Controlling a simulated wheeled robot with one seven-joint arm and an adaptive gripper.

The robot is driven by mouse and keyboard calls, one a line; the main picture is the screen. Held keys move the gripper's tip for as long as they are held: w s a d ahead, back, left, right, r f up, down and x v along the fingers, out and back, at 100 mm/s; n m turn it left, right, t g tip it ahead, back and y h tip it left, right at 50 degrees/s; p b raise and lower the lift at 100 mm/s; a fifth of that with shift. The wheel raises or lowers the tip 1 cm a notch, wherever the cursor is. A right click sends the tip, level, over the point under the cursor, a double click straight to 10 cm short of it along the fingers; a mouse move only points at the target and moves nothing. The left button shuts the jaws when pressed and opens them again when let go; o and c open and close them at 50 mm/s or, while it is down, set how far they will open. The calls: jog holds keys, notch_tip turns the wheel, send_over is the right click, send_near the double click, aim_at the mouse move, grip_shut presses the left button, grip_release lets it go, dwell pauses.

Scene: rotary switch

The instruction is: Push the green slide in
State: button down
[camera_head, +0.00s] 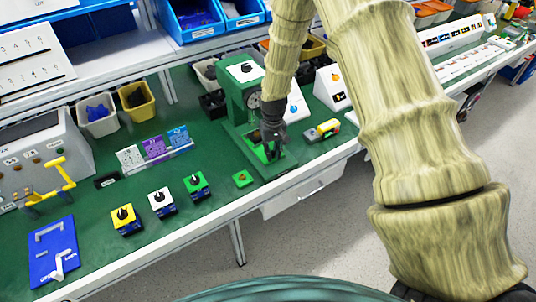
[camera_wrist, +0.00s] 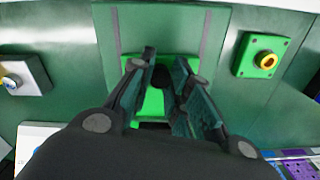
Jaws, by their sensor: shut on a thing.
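The green slide (camera_head: 261,154) is a bright green piece low in the front of the green press-like machine (camera_head: 240,96). My gripper (camera_head: 272,152) reaches down onto it from above and covers part of it. In the wrist view the slide (camera_wrist: 152,104) shows bright green between and under my two fingers (camera_wrist: 166,68). The fingers are closed in on the slide, around a dark part of it. The exact contact is hidden by the fingers.
Rotary switches (camera_head: 161,202) stand along the front. A sign block (camera_head: 332,88) stands behind right.

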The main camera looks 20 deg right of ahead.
jog(key=c, duration=1.3)
grip_release()
jog(key=shift+d, duration=0.1)
jog(key=shift+r, duration=0.15)
notch_tip(320, 180, up, 12)
jog(key=shift+c, duration=0.2)
